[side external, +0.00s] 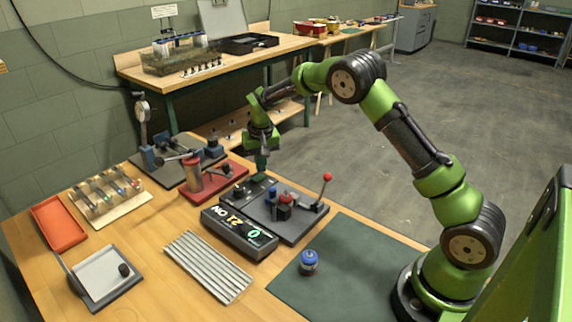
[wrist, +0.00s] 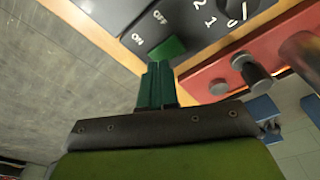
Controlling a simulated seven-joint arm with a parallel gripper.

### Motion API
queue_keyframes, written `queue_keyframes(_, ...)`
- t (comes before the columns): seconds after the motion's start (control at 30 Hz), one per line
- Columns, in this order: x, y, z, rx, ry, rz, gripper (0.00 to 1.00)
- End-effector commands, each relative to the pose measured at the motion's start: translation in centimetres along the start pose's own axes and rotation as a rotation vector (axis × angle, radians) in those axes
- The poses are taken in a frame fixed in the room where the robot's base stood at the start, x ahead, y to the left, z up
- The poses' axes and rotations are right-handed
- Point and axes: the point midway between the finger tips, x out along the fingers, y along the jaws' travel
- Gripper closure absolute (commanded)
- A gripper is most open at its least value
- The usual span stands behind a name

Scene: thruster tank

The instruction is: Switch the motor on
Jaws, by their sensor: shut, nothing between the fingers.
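The dark motor control unit (side external: 285,222) stands on the wooden bench, with a knob, a blue part, a red part and a red-balled lever on top. In the wrist view its panel (wrist: 205,22) carries ON and OFF labels and a numbered dial. A bright green piece (wrist: 167,50) beside these labels looks like the switch. My gripper (side external: 261,176) points down over the unit's far left corner. In the wrist view my gripper (wrist: 158,66) is shut and empty, with its fingertips right at the green piece. I cannot tell whether they touch.
A display box (side external: 240,233) with lit characters fronts the unit. A red-based fixture (side external: 218,187) stands close to its left. A ribbed grey plate (side external: 208,266), a blue-topped jar (side external: 309,262) and a dark green mat (side external: 350,268) lie nearer. The mat is mostly clear.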

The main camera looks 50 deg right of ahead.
Motion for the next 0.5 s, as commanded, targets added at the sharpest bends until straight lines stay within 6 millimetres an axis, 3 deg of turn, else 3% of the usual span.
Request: queue_keyframes(0.5, -4.2, 0.0, -0.7, 0.000, 0.002, -0.001, 1.00)
